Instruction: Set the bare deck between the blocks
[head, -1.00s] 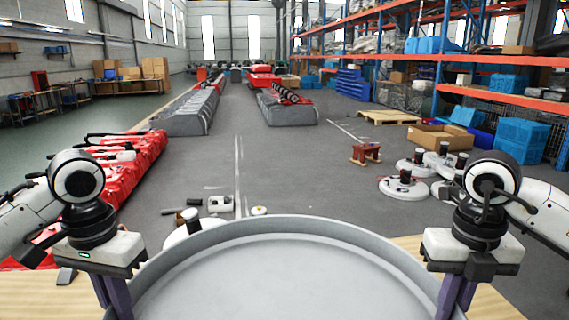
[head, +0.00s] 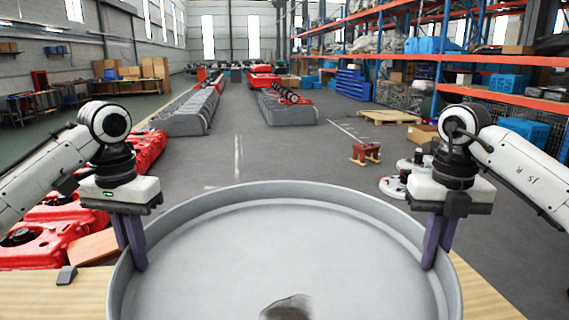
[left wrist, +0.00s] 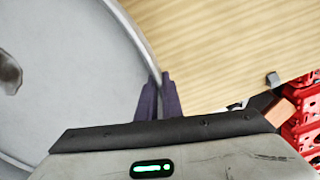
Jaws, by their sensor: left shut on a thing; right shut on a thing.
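The deck (head: 270,240) is a large round grey pan with a raised rim and a dark patch (head: 287,308) near its bottom edge in the head view. My left gripper (head: 131,243) is shut on its left rim, and my right gripper (head: 437,243) is shut on its right rim. The left wrist view shows the left fingers (left wrist: 159,97) pinching the rim of the deck (left wrist: 75,70). A small grey block (head: 66,275) lies on the wooden top left of the deck; it also shows in the left wrist view (left wrist: 273,79). The deck's underside is hidden.
A pale wooden top (head: 35,293) lies below the deck. A reddish-brown piece (head: 92,247) and red machine bodies (head: 40,233) are at the left. Round white scrubber parts (head: 392,187) and a small red stool (head: 365,153) stand on the floor ahead. The middle aisle is clear.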

